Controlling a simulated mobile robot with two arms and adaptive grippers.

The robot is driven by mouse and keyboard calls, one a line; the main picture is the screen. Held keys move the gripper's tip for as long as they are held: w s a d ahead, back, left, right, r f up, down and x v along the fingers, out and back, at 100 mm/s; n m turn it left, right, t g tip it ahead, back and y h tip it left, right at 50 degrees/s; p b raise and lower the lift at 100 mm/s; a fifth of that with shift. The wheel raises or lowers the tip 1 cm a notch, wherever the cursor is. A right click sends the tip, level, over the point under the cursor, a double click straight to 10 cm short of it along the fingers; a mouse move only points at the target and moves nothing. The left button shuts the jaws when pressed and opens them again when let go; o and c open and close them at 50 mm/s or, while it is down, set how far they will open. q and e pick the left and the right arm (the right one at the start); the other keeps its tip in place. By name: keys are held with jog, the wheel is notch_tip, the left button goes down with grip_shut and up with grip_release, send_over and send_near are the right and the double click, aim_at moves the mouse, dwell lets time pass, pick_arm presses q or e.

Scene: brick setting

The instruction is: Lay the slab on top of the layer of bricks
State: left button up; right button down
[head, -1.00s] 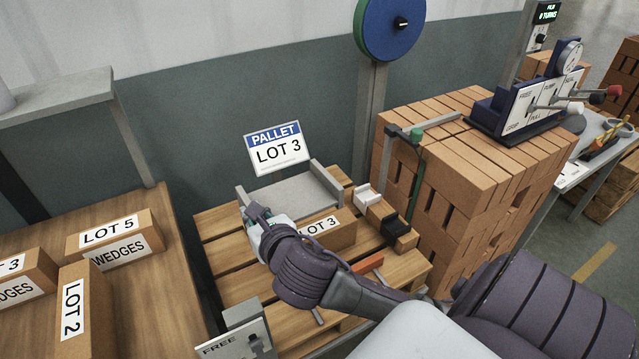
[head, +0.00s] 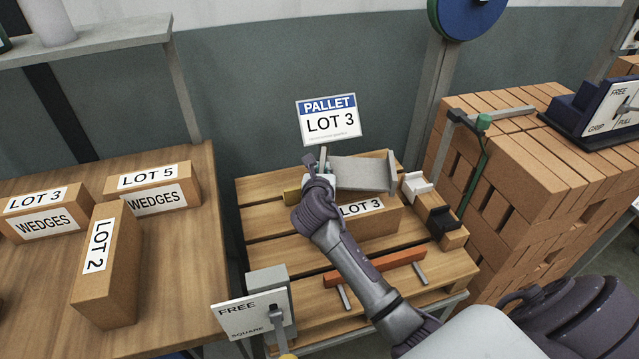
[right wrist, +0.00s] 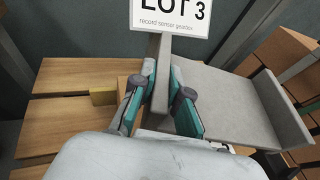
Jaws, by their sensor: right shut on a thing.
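A grey slab-like piece (head: 362,173) with upright ends is over the back of the wooden pallet (head: 262,222), behind a brown LOT 3 block (head: 368,222). In the right wrist view, the piece (right wrist: 228,95) extends to the right. My right gripper (head: 320,172) is at its left end. In the right wrist view, my right gripper (right wrist: 160,100) is shut on the upright grey plate, with one teal finger on each side. What lies under the piece is largely hidden. My left gripper is not in view.
A tall brick stack (head: 520,190) stands close on the right. An orange bar (head: 375,267) lies at the pallet's front, by a FREE/SQUARE panel (head: 250,318). A pallet sign (head: 329,120) rises behind. Labelled blocks stand on the left table (head: 185,290).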

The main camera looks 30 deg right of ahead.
jog(key=shift+w+f, duration=0.3)
jog(key=shift+w, duration=0.4)
notch_tip(320, 180, down, 4)
jog(key=shift+f+b, duration=0.1)
jog(key=shift+b, duration=0.25)
jog(key=c, duration=1.2)
grip_release()
jog(key=shift+s, duration=0.1)
jog(key=v, duration=0.7)
jog(key=shift+s+a, duration=0.2)
jog(key=shift+a, duration=0.05)
